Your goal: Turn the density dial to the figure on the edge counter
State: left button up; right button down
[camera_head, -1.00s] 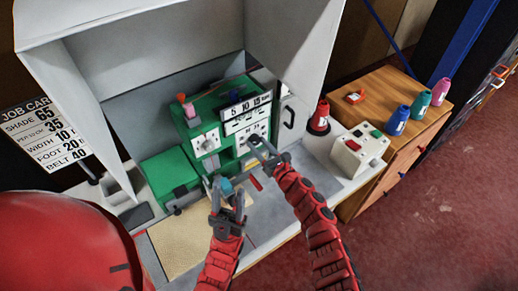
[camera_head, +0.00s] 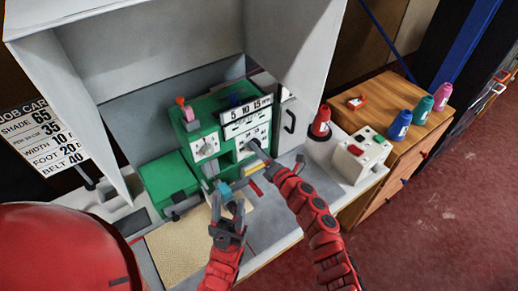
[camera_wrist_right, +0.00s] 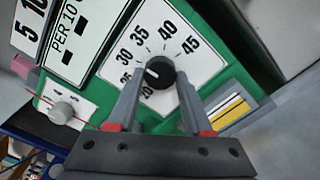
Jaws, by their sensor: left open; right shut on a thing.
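The density dial is a black knob (camera_wrist_right: 160,73) on a white plate with figures from about 20 to 45. In the right wrist view its white mark points left, toward the low figures near 25. My right gripper (camera_head: 254,147) is shut on the knob, one finger on each side; it also shows in the right wrist view (camera_wrist_right: 161,82). My left gripper (camera_head: 228,208) is open in front of the green machine (camera_head: 185,150), near a small teal part (camera_head: 224,188).
A job card (camera_head: 45,135) hangs at the left. A smaller white knob (camera_wrist_right: 63,110) sits beside the dial. A red cone (camera_head: 320,122) and a white control box (camera_head: 361,155) stand at the right, with several thread cones on the wooden cabinet (camera_head: 385,118). Grey housing surrounds the machine.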

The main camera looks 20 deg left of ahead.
jog(key=shift+r+m+p, duration=0.1)
jog(key=shift+m+p, duration=2.9)
jog(key=shift+m, duration=3.4)
jog(key=shift+c, duration=1.6)
grip_release()
jog(key=shift+d, duration=0.1)
